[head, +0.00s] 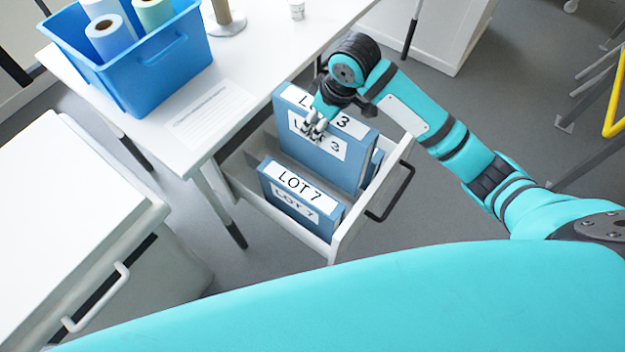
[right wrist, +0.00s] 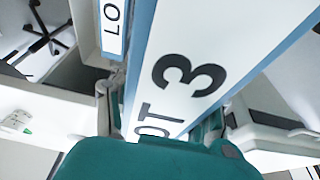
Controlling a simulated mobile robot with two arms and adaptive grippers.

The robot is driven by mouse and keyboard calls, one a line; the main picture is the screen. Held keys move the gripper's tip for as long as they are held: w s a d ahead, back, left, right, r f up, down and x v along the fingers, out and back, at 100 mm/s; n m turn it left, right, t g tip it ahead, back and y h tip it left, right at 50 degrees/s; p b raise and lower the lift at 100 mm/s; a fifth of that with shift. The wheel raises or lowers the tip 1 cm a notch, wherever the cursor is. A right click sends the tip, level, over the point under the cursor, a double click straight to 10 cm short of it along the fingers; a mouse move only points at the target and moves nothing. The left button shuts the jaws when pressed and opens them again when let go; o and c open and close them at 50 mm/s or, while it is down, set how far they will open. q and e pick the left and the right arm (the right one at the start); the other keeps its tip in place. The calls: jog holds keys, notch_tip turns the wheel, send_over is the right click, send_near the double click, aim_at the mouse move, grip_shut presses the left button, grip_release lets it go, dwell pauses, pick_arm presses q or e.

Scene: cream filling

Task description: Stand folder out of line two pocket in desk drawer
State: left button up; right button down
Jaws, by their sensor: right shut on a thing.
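A blue folder with a white "LOT 3" label (head: 345,165) stands upright, its lower part within the open desk drawer (head: 338,246). My right gripper (head: 315,128) is shut on its upper edge, over part of the label. In the right wrist view the LOT 3 folder (right wrist: 222,50) runs between the fingers (right wrist: 160,118). A second blue folder, "LOT 7" (head: 296,214), stands in the drawer's near-left part, apart from the gripper. Another blue piece (head: 374,165) shows behind LOT 3 at the right, mostly hidden. The bottom of LOT 3 is hidden. My left gripper is not in view.
A white desk (head: 255,55) carries a blue crate (head: 160,75) with rolls, a paper sheet (head: 212,112) and a small cup (head: 297,10). The drawer has a black handle (head: 398,195). A white cabinet (head: 70,200) stands at left.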

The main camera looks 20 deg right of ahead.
aim_at(331, 149)
notch_tip(331, 149, down, 12)
jog(key=shift+f+b, duration=0.2)
jog(key=shift+b, duration=0.5)
notch_tip(331, 149, down, 6)
jog(key=shift+r+b, duration=0.15)
jog(key=shift+b, duration=0.2)
jog(key=c, duration=0.6)
grip_release()
jog(key=p+v, duration=0.2)
jog(key=v, duration=1)
jog(key=shift+s, duration=0.1)
